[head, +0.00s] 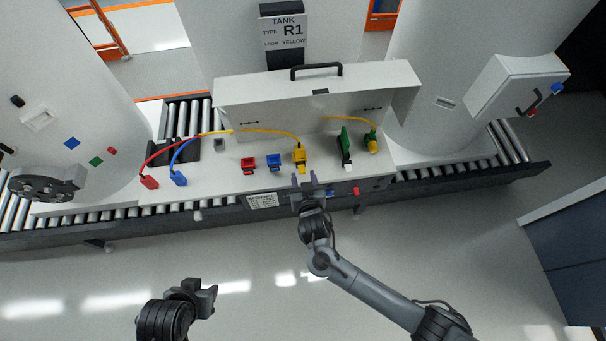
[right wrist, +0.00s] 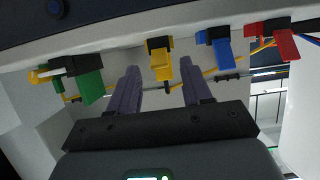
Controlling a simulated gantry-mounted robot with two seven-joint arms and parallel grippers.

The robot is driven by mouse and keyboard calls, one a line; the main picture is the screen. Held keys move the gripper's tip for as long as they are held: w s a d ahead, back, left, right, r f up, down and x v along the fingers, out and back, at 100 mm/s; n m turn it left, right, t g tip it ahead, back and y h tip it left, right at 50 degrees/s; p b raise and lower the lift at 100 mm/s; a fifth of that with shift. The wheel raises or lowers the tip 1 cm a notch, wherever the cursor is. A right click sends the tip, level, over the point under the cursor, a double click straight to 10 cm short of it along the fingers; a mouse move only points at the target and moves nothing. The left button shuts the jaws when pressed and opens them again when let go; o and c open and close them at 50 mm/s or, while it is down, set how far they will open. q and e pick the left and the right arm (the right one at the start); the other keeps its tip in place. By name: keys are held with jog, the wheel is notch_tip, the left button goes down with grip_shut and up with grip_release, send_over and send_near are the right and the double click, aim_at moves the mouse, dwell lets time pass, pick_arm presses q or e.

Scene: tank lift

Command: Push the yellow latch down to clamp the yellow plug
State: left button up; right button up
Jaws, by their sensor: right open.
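The yellow latch (head: 300,167) is on the yellow connector at the front edge of the white panel, with the yellow plug (head: 299,148) and its cable behind it. In the right wrist view the latch shows as a yellow tab (right wrist: 163,67) sticking out under a black part. My right gripper (head: 305,181) is open just in front of the latch. In the right wrist view its two fingers (right wrist: 160,92) stand on either side of the tab, apart from it. My left gripper (head: 202,296) is low at the left, away from the panel; its jaw opening is unclear.
A blue connector (head: 273,163) and a red connector (head: 248,165) are left of the yellow one. A green latch (head: 345,145) and another yellow plug (head: 373,144) are right. Loose red (head: 149,182) and blue (head: 178,179) plugs lie at left. The floor in front is clear.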

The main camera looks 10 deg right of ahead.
jog(key=shift+x, duration=0.9)
jog(key=shift+c, duration=0.3)
